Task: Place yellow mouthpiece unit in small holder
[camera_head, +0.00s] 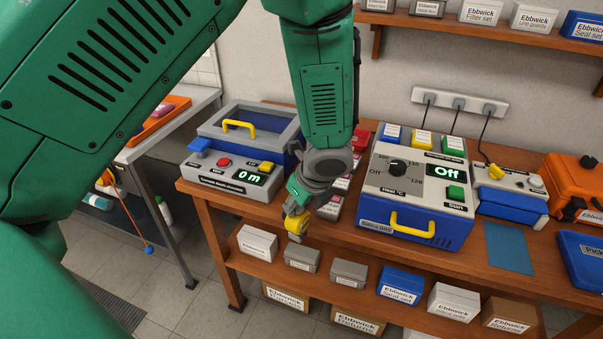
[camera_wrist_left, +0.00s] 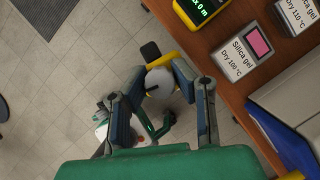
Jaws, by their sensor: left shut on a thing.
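The yellow mouthpiece unit (camera_head: 299,222) is in my left gripper (camera_head: 296,207), held in front of the bench's front edge, above the lower shelf. In the left wrist view the unit (camera_wrist_left: 160,82) shows a round grey body with yellow and black parts, between the two fingers of the left gripper (camera_wrist_left: 158,92). The fingers are shut on it from both sides. I cannot pick out the small holder for certain in either view. My right gripper is not in view.
The wooden bench (camera_head: 221,207) carries a grey-blue chamber (camera_head: 225,165) showing "0 m", silica gel boxes (camera_wrist_left: 242,55) and an oven (camera_head: 415,200) reading "Off". A blue-grey device (camera_head: 512,195) and a blue mat (camera_head: 509,248) are at right. Boxes (camera_head: 301,258) fill the lower shelf.

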